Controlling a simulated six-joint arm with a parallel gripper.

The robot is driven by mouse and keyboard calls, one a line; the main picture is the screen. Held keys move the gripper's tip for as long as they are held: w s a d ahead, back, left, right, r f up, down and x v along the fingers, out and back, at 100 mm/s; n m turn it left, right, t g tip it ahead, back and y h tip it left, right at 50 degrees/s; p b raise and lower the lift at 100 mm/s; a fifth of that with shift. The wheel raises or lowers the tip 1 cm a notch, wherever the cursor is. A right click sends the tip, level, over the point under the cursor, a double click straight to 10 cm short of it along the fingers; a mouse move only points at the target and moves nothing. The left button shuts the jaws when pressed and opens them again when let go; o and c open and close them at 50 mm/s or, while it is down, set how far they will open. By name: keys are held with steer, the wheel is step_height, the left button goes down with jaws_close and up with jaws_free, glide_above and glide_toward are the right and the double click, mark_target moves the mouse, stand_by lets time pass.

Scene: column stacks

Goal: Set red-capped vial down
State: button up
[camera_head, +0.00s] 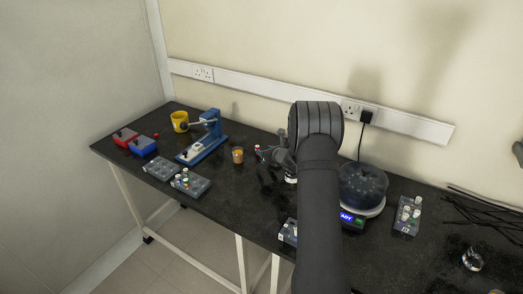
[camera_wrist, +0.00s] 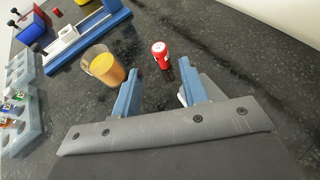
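The red-capped vial (camera_wrist: 160,52) stands on the dark bench in the wrist view, just beyond my gripper (camera_wrist: 159,82). Its red cap has a pale spot on top, and it appears upright. My gripper's two blue fingers are spread apart with bare bench showing between them. The vial is not between the fingers. In the head view, a small red cap (camera_head: 257,147) shows just left of my gripper (camera_head: 265,155), partly crowded by the arm. A small white thing by the right finger is too hidden to identify.
An amber-filled beaker (camera_wrist: 104,68) stands left of the vial. A blue press (camera_head: 208,135), a yellow mug (camera_head: 179,121), red (camera_head: 124,137) and blue (camera_head: 142,145) boxes and vial racks (camera_head: 190,184) lie further left. A dark round centrifuge-like device (camera_head: 362,186) stands right of my arm.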

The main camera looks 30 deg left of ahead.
step_height(320, 180, up, 7)
steer(key=shift+r, duration=0.15)
stand_by(0.4)
step_height(320, 180, down, 8)
steer(key=shift+a+r, duration=0.15)
steer(key=shift+r, duration=0.1)
steer(key=x, duration=0.3)
steer(key=shift+w+a+r, duration=0.1)
steer(key=shift+w+a, duration=0.15)
steer(key=shift+w+a+f, duration=0.2)
steer(key=shift+a+f, duration=0.2)
steer(key=shift+a, duration=0.05)
